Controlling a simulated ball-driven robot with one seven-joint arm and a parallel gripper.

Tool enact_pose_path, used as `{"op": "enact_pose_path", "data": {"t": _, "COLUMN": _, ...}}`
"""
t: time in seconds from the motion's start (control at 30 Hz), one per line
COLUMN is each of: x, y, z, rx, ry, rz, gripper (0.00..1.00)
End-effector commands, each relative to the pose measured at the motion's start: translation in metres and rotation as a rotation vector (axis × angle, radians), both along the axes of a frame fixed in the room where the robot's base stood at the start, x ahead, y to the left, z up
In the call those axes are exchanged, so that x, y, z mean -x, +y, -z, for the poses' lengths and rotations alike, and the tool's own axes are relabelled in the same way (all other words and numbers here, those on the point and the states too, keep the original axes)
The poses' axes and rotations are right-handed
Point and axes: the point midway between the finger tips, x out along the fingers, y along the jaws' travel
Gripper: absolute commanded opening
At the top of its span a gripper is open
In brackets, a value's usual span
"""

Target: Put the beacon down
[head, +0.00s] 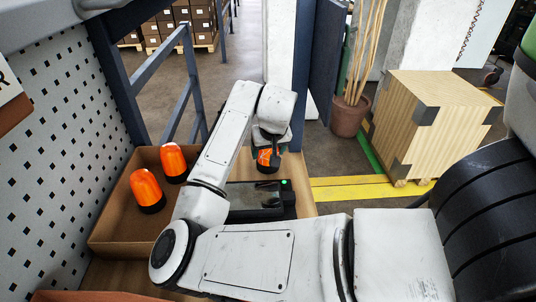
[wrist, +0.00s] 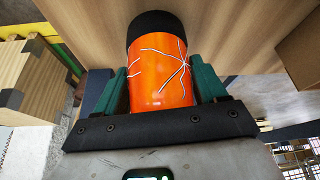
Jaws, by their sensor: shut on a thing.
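The beacon (wrist: 160,82) is an orange dome with pale crack lines and a black base. My gripper (wrist: 161,90) is shut on the orange dome, one green finger on each side, and the base points away from the gripper. In the head view the beacon (head: 264,158) is below my gripper (head: 270,148), at the back of the wooden bench top (head: 297,172).
An open brown box (head: 117,221) at the left holds two more orange beacons (head: 146,188) (head: 174,160). A black device (head: 248,196) with a green light lies in front of the held beacon, partly behind my arm. A perforated panel (head: 60,120) borders the left.

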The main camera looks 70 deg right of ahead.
Motion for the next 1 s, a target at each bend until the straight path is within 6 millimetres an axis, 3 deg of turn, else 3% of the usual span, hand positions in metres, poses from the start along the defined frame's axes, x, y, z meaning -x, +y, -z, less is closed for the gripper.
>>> {"op": "enact_pose_path", "data": {"t": 0.27, "x": 0.0, "y": -0.001, "z": -0.007, "rx": 0.001, "ry": -0.001, "rz": 0.001, "gripper": 0.27}}
{"op": "enact_pose_path", "data": {"t": 0.7, "x": 0.0, "y": -0.001, "z": -0.083, "rx": 0.002, "ry": -0.003, "rz": 0.001, "gripper": 0.27}}
{"op": "enact_pose_path", "data": {"t": 1.0, "x": 0.0, "y": 0.0, "z": -0.101, "rx": 0.001, "ry": -0.001, "rz": 0.0, "gripper": 0.27}}
